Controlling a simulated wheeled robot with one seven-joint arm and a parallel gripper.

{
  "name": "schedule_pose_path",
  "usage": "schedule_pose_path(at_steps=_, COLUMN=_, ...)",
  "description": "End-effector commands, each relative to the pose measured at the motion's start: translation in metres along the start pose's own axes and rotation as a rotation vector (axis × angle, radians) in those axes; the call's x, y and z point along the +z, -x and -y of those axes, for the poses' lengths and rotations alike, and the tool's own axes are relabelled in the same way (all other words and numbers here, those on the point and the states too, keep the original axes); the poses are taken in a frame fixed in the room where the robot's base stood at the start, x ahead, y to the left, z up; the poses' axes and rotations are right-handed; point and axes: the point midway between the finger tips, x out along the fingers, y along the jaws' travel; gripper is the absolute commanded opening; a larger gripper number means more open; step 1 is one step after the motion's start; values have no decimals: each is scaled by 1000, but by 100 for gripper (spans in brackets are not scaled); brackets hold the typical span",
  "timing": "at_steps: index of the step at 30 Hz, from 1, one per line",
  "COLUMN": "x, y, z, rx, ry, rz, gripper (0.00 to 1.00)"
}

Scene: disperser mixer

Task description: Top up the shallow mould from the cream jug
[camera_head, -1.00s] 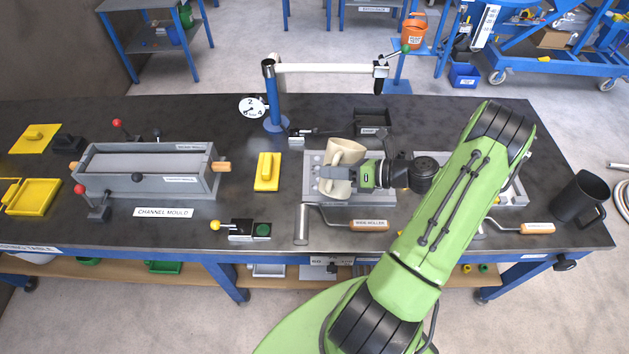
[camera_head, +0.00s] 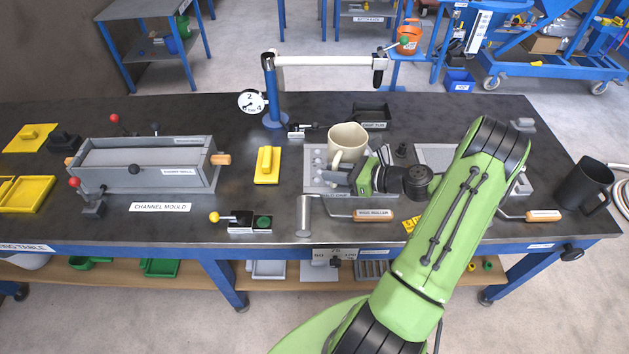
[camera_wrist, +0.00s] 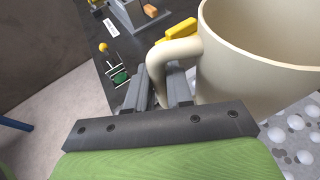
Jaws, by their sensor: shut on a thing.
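The cream jug (camera_head: 347,141) stands out pale and upright above a grey plate with round hollows (camera_head: 314,180), near the table's middle. My gripper (camera_head: 350,178) is shut on its handle from the front right. In the wrist view the fingers (camera_wrist: 160,88) close around the handle (camera_wrist: 172,55), and the jug body (camera_wrist: 262,75) is at upper right. White round spots (camera_wrist: 295,122) show on the plate beneath. The jug's contents are hidden in the wrist view. I cannot read which mould label belongs to the plate.
A grey channel mould (camera_head: 142,183) stands at left. A yellow float (camera_head: 267,165) lies left of the plate. A blue post (camera_head: 271,90) with a white arm stands behind.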

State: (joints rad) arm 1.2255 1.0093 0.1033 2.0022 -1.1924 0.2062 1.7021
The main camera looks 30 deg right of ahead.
Motion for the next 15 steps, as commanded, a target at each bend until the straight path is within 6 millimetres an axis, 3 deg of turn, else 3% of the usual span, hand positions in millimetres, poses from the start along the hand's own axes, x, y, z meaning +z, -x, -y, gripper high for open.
schedule_pose_path(at_steps=15, x=-3, y=-6, z=8, rx=-19, ry=80, rz=8, gripper=0)
